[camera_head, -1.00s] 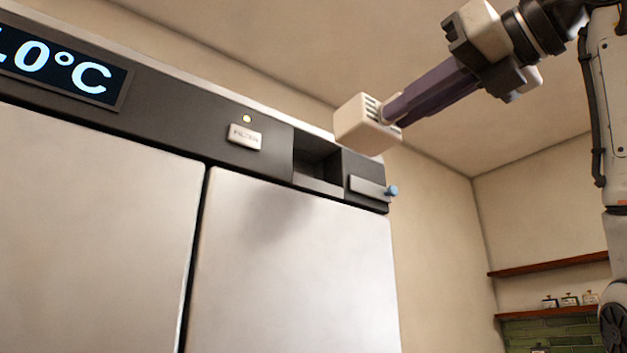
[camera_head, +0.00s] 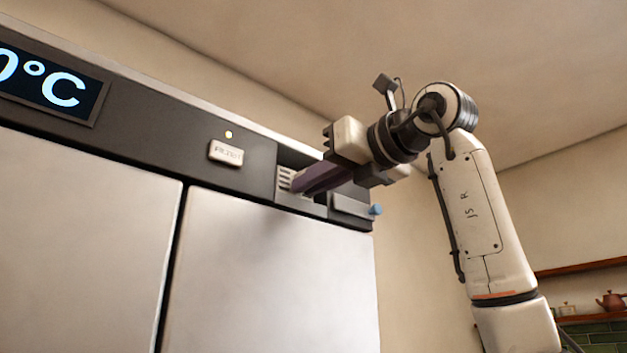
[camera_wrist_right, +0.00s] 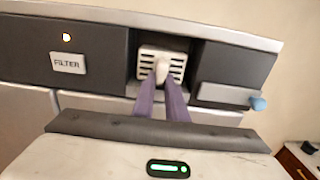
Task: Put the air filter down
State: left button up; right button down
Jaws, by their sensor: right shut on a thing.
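The air filter is a small pale block with dark slots, and it shows in the head view (camera_head: 285,179) at the mouth of a recess in the dark top panel. How deep the filter sits is hard to tell. My left gripper is not in view.
Left of the recess are a FILTER label (camera_head: 226,152), a small lit lamp (camera_head: 228,134) and a temperature display (camera_head: 50,82). Right of it is a grey bar (camera_head: 349,207) with a blue knob (camera_head: 376,210). Steel doors (camera_head: 270,270) lie below. Shelves (camera_head: 590,262) stand far right.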

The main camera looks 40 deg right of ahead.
jog(key=shift+s+f, duration=0.1)
jog(key=shift+s, duration=0.15)
jog(key=shift+w+f, duration=0.1)
jog(key=shift+f, duration=0.1)
jog(key=c, duration=1.8)
grip_release()
jog(key=shift+r, duration=0.1)
jog(key=shift+o, duration=0.2)
jog(key=s+d+b, duration=0.1)
jog(key=s+b, duration=0.1)
jog(key=s, duration=1)
jog(key=shift+r, duration=0.1)
